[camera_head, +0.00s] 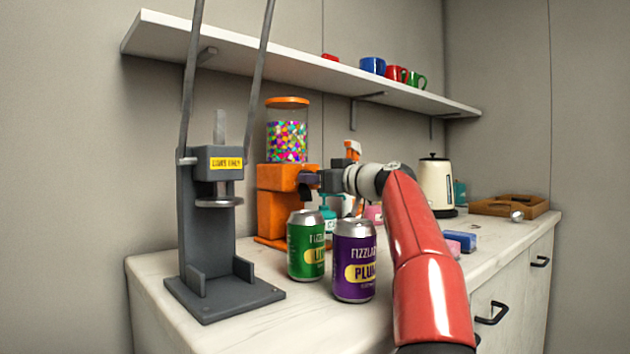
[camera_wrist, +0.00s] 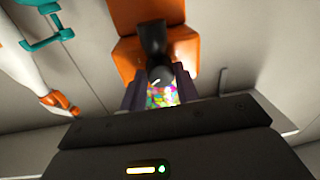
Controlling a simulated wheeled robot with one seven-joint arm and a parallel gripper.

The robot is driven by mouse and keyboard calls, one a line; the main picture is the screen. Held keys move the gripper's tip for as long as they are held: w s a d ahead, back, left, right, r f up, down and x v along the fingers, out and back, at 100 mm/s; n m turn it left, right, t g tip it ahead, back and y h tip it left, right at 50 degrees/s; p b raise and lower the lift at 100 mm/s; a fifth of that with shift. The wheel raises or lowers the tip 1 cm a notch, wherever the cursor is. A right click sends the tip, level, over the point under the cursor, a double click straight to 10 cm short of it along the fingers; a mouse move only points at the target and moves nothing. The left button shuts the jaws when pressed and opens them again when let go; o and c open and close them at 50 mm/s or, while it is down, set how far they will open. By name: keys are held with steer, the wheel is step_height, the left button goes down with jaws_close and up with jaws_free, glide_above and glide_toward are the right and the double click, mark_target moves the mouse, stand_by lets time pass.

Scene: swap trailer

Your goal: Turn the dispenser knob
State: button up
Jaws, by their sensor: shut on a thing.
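The dispenser (camera_head: 275,184) is orange, with a clear cylinder of colourful sweets (camera_head: 287,141) under an orange lid. It stands on the counter behind the cans. My gripper (camera_head: 312,182) reaches in from the right at the dispenser's front. In the wrist view the orange dispenser body (camera_wrist: 126,52) fills the top middle. The dark knob (camera_wrist: 160,74) lies between the two fingers of my gripper (camera_wrist: 158,84), which is shut on it. Sweets show just below the knob there. In the head view the gripper mostly hides the knob, so its angle is unclear.
A green can (camera_head: 306,245) and a purple can (camera_head: 353,262) stand in front of the dispenser, close to my arm. A grey can press (camera_head: 210,225) stands left. A kettle (camera_head: 436,184) and wooden tray (camera_head: 508,206) are at right. A shelf (camera_head: 300,78) with mugs hangs above.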

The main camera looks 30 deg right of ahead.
steer(key=shift+m+t+b, duration=0.3)
steer(key=shift+m+b, duration=0.2)
steer(key=shift+m, duration=3.1)
steer(key=o, duration=1)
steer(key=shift+f, duration=0.1)
steer(key=shift+b+v, duration=1.5)
steer(key=shift+v, duration=2.4)
